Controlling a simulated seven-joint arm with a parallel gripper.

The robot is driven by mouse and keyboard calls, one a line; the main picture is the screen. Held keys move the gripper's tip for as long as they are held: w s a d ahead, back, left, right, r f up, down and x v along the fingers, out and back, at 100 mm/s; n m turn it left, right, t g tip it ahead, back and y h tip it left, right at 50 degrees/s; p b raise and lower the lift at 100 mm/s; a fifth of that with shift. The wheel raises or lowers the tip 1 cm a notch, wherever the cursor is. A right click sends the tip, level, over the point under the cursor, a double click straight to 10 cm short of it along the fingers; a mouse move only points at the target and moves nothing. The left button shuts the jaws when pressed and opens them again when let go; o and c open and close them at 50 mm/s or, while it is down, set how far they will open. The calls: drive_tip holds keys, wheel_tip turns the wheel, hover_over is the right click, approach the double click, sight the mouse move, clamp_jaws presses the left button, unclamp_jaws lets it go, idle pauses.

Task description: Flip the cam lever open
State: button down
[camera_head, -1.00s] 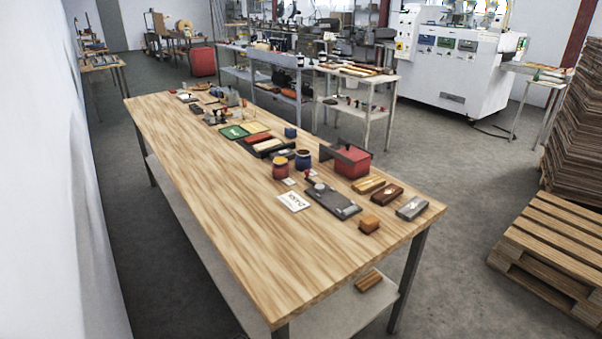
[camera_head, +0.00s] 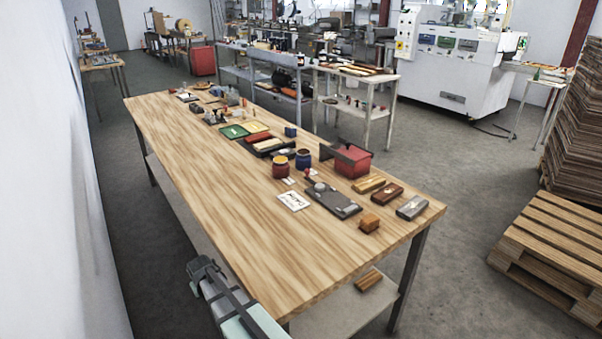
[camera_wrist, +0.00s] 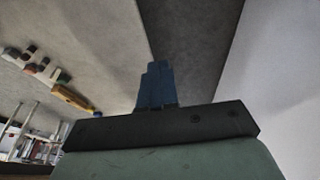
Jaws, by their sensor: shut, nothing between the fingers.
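A dark flat fixture (camera_head: 335,201) lies near the right end of the wooden table, with a round grey part and a small red-tipped upright piece (camera_head: 308,174) at its far left end. This piece may be the cam lever; it is too small to tell its position. My gripper (camera_head: 196,266) is at the bottom of the head view, beside the table's near left edge and well apart from the fixture. In the wrist view, my gripper's blue fingers (camera_wrist: 155,84) are together with nothing between them. I cannot make out the fixture in the wrist view.
Near the fixture are a white card (camera_head: 293,201), a red jar (camera_head: 281,166), a blue jar (camera_head: 303,160), a red box (camera_head: 353,162), an orange block (camera_head: 369,223) and several small bars. The near left part of the wooden table (camera_head: 215,195) is clear.

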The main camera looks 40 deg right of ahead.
drive_tip(key=w+r+t, duration=0.2)
drive_tip(key=w+r, duration=0.5)
drive_tip(key=r, duration=0.3)
drive_tip(key=w+r+t, duration=0.2)
drive_tip(key=w+r, duration=0.6)
drive_tip(key=r, duration=0.3)
drive_tip(key=d+r+h, duration=0.1)
drive_tip(key=d+r, duration=0.2)
drive_tip(key=d, duration=0.3)
drive_tip(key=d+r+h, duration=0.1)
drive_tip(key=d+r, duration=0.1)
drive_tip(key=d, duration=0.5)
drive_tip(key=d+r, duration=0.3)
drive_tip(key=d, duration=0.3)
drive_tip(key=shift+s+d+r+m+h, duration=0.3)
drive_tip(key=shift+s+m+h, duration=0.1)
drive_tip(key=s+d+r+g+h, duration=0.1)
drive_tip(key=s+d+r, duration=0.2)
drive_tip(key=d, duration=0.6)
drive_tip(key=s+d+r+g, duration=0.1)
drive_tip(key=s+d+r, duration=0.2)
drive_tip(key=d, duration=0.6)
drive_tip(key=shift+s+d+m+g+h, duration=0.3)
drive_tip(key=shift+s+g+h, duration=0.1)
drive_tip(key=shift+s, duration=0.4)
drive_tip(key=shift+f, duration=0.1)
